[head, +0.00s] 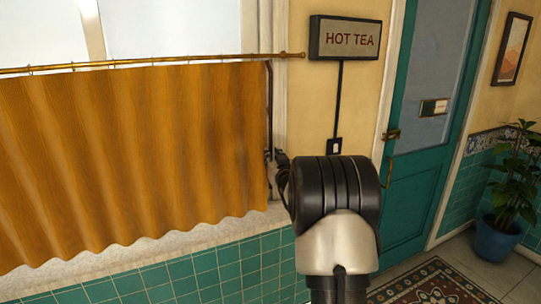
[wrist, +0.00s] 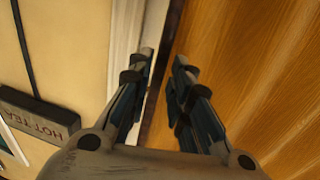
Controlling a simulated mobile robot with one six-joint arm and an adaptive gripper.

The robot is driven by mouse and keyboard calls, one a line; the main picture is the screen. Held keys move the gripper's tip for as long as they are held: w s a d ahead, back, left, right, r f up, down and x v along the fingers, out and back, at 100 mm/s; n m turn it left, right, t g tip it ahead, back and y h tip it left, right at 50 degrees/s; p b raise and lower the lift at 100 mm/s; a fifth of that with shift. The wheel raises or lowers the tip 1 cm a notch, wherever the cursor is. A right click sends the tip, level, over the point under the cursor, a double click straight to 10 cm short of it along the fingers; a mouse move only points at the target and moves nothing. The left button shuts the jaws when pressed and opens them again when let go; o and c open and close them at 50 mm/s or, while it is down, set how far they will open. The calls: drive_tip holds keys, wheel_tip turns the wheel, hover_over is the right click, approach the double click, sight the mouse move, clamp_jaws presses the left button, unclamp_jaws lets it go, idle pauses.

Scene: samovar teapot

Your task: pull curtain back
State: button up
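The orange-brown curtain (head: 130,150) hangs in wavy folds from a brass rod (head: 150,63) across the lower window in the head view. It spans from the left picture edge to near the rod's right end. In the wrist view the curtain (wrist: 255,75) fills the right side. My gripper (wrist: 163,58) is at the curtain's right edge, with its two fingers apart and a gap between them. The curtain's edge and the pale window frame show near that gap. I cannot tell whether the fingers touch the cloth. In the head view my wrist mostly hides the gripper.
A "HOT TEA" sign (head: 345,39) hangs on the wall right of the window, with a cord down to a switch (head: 334,146). Further right are a teal door (head: 415,150), a potted plant (head: 500,215) and a patterned rug (head: 430,285). Green tiles (head: 200,275) line the wall below.

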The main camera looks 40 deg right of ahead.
drive_tip(key=shift+x, duration=1.75)
clamp_jaws()
